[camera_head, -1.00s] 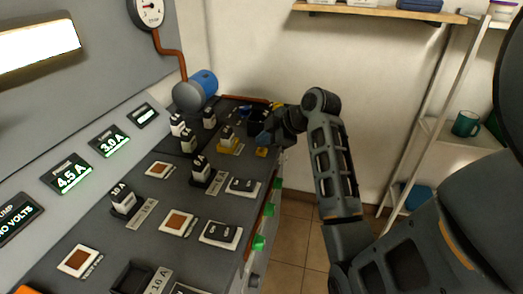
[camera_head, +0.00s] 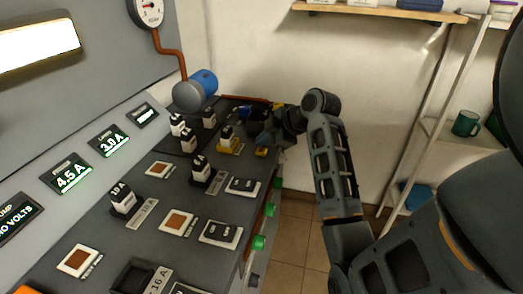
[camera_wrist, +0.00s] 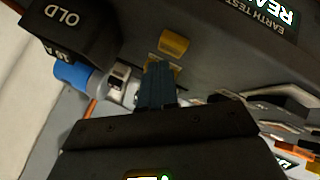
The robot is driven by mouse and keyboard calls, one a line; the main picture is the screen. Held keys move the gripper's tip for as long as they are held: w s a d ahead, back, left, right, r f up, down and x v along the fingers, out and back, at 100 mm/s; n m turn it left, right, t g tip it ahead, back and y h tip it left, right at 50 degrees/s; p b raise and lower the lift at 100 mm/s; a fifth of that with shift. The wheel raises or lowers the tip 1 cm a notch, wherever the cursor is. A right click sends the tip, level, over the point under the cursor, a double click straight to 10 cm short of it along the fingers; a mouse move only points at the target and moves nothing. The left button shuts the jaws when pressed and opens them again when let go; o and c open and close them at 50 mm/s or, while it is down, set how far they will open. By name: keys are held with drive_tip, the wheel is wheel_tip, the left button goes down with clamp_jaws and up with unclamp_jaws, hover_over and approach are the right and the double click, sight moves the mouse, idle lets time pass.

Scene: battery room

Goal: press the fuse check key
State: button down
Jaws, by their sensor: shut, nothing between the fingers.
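My gripper (camera_head: 258,124) is shut and empty, low over the far end of the sloping grey panel (camera_head: 225,190). In the wrist view its dark fingertips (camera_wrist: 158,72) are together, at or just above a yellow piece that they partly cover. A second yellow piece (camera_wrist: 173,42) lies just beyond the tips. I cannot tell whether the fingers touch the panel. Square keys with orange-brown faces, one far (camera_head: 160,169), one in the middle (camera_head: 178,222) and one near (camera_head: 79,260), sit on the panel. Their labels are too small to read, so I cannot tell which key is the fuse check key.
Several black-and-white fuse blocks, one marked 10 A (camera_head: 123,199), stand up from the panel. A black block marked OLD (camera_wrist: 75,25) is close to my gripper. Green buttons (camera_head: 259,242) line the front edge. Open floor lies to the right.

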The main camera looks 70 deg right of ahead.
sight(264, 151)
drive_tip(key=shift+f, duration=0.25)
drive_tip(key=shift+f, duration=0.45)
idle(0.6)
drive_tip(key=shift+r, duration=0.15)
drive_tip(key=shift+r+p, duration=0.5)
drive_tip(key=shift+r, duration=0.25)
wheel_tip(264, 151, up, 5)
drive_tip(key=p, duration=0.4)
idle(0.3)
drive_tip(key=shift+s, duration=0.1)
idle(0.8)
